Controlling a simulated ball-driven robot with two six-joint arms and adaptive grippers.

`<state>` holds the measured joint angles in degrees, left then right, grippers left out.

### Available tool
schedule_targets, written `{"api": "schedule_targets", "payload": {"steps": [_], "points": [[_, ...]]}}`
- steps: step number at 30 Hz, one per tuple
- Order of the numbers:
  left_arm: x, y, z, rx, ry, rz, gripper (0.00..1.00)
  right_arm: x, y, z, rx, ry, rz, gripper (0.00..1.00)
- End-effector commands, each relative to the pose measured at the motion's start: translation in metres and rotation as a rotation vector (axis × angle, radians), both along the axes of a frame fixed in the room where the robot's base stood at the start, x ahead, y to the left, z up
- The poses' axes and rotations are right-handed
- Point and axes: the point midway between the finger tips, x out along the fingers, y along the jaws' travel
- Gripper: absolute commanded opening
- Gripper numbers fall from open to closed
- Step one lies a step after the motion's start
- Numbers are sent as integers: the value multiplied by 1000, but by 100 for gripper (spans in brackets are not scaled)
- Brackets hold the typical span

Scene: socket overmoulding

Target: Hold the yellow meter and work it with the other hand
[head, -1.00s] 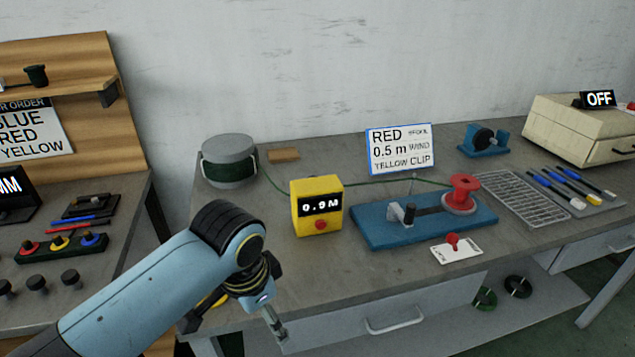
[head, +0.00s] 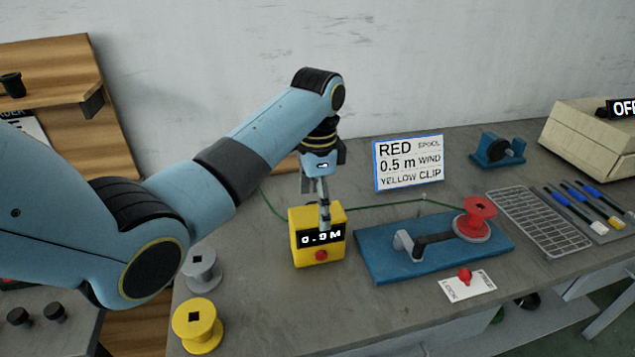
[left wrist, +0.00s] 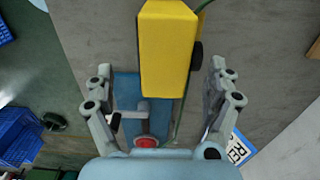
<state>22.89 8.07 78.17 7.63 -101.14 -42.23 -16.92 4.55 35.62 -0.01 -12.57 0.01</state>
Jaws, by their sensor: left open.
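My left gripper (head: 325,222) points down just over the meter's top. In the left wrist view the meter (left wrist: 168,55) lies between the spread fingers of my left gripper (left wrist: 160,95), with gaps on both sides. The left gripper is open and holds nothing. My right gripper is in neither view.
A blue winder base (head: 375,262) with crank and red spool (head: 476,215) stands right of the meter. An order sign (head: 408,163) stands behind. A yellow spool (head: 197,325) and a grey spool (head: 201,268) sit at front left. A wire rack (head: 538,221) lies further right.

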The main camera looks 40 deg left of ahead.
Motion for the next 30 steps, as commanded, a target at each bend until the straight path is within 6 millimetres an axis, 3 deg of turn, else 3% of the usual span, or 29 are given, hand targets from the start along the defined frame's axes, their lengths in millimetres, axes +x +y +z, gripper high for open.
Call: {"api": "schedule_targets", "payload": {"steps": [4,9,14,22,30], "points": [[-1,1,-29,0,4,1,88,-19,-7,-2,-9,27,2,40],[0,1,-52,0,0,1,88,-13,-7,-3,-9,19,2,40],[0,0,-62,1,-2,0,88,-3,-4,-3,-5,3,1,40],[0,0,-63,1,-2,1,88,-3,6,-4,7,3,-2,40],[0,0,-63,1,-2,1,54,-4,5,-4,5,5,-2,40]]}}
